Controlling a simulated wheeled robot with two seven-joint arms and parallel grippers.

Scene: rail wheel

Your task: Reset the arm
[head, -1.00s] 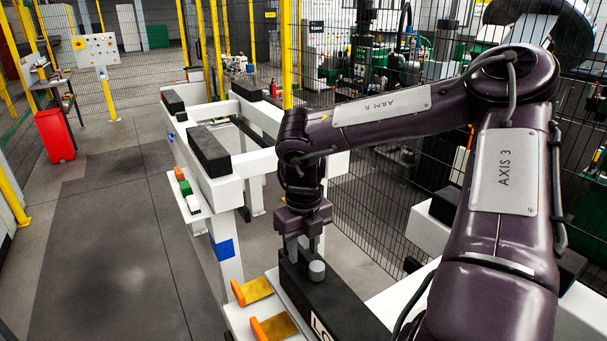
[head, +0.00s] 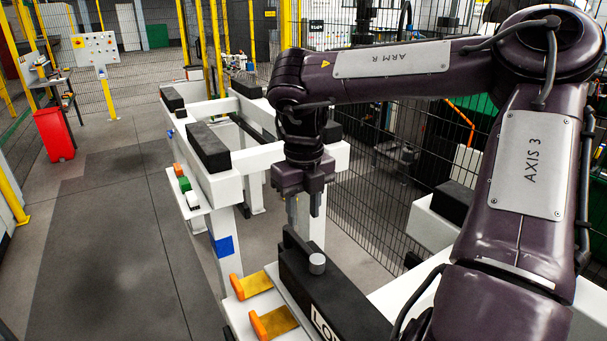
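My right gripper (head: 305,208) hangs from the purple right arm, pointing down. Its two grey fingers are apart, with nothing between them. It is just above a long black block (head: 345,305) on a white frame, and looks clear of it. The block has a thin upright black bar (head: 297,243), a grey round knob (head: 317,263) and a white label that is partly cut off. My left gripper is not in view.
Two orange-and-yellow brackets (head: 273,322) sit left of the block. White frames with black pads (head: 208,146) stand beyond, with a small side shelf of coloured blocks (head: 186,185). A wire fence runs behind the arm.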

